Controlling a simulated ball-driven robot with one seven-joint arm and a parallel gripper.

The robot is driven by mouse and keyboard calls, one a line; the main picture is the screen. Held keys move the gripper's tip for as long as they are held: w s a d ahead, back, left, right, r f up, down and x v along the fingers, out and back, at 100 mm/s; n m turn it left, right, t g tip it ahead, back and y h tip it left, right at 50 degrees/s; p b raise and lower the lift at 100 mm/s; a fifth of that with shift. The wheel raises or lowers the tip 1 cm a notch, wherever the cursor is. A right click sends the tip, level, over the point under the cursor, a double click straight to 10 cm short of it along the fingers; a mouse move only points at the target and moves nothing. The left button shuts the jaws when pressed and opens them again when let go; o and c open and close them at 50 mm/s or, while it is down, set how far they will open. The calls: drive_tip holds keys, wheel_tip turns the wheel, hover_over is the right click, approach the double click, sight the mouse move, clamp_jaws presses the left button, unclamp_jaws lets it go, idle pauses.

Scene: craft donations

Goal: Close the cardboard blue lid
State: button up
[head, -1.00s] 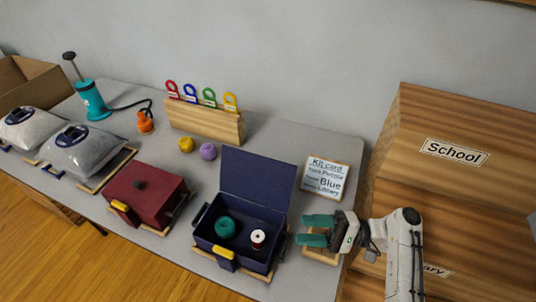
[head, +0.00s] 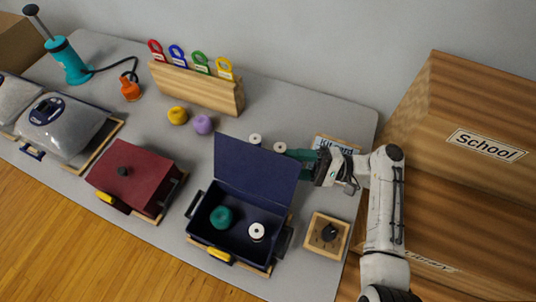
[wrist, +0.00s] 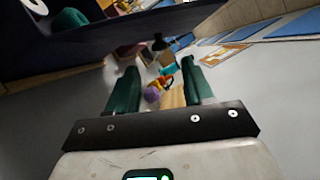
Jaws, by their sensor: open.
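The dark blue box (head: 205,236) stands open on the table in the head view. Its blue lid (head: 255,165) stands up from the box's far edge. A green yarn ball (head: 221,217) and a white spool (head: 257,232) lie inside. My gripper (head: 296,160) is at the lid's upper right edge, its fingers open, with nothing between them. I cannot tell whether a finger touches the lid. In the wrist view both green fingers of my gripper (wrist: 160,88) are apart, and the blue box (wrist: 60,58) shows at upper left.
Two spools (head: 255,140) stand behind the lid. The kit card (head: 335,145) is partly hidden by my gripper. A wooden block with a black knob (head: 341,241) sits right of the box. A red box (head: 135,178) stands left, and a wooden cabinet (head: 450,180) stands right.

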sight(268, 162)
drive_tip(key=a, duration=0.2)
drive_tip(key=a+p, duration=0.1)
drive_tip(key=a, duration=0.1)
drive_tip(key=a+r, duration=0.1)
drive_tip(key=a, duration=0.1)
drive_tip(key=shift+s+a, duration=0.1)
drive_tip(key=shift+a, duration=0.2)
drive_tip(key=shift+c, duration=0.3)
clamp_jaws()
